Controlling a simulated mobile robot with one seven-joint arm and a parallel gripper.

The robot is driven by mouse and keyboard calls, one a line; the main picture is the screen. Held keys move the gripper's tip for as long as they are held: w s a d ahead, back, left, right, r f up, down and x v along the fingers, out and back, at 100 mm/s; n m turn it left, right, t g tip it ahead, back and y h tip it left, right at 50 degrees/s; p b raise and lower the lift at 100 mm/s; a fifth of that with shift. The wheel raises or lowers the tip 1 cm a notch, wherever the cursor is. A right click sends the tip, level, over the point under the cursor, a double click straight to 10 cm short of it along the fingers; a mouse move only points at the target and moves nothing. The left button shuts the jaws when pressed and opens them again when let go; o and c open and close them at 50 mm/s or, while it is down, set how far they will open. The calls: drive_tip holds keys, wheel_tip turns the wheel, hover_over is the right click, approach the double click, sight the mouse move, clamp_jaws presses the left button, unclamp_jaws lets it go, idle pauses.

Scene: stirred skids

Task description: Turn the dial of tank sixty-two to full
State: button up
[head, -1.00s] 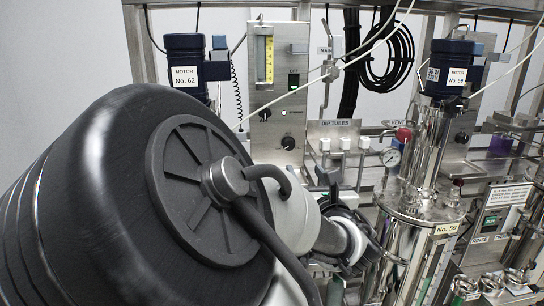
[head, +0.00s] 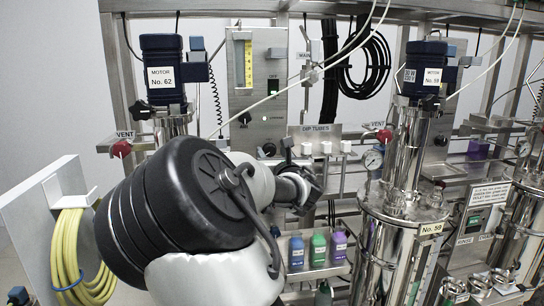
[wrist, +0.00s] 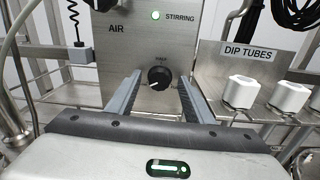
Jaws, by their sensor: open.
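The dial (wrist: 159,77), a round black knob with a pale pointer mark toward its lower left, sits on the steel panel (wrist: 125,55) below the STIRRING label and a lit green light. In the head view the same dial (head: 269,149) is low on the panel beside motor No. 62 (head: 163,70). My gripper (wrist: 159,91) is open and empty. In the wrist view its two grey fingers lie left and right of the dial, apart from it in the picture; the remaining depth is unclear. In the head view my gripper (head: 288,150) is small and dark, right of the dial.
White dip tube caps (head: 326,148) stand close on the right. Colored bottles (head: 318,248) are below. A red vent handle (head: 121,149) and yellow hose (head: 72,255) are left. Thin lines cross in front.

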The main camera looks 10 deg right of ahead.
drive_tip(key=shift+w, duration=0.1)
drive_tip(key=c, duration=1)
drive_tip(key=shift+c, duration=0.2)
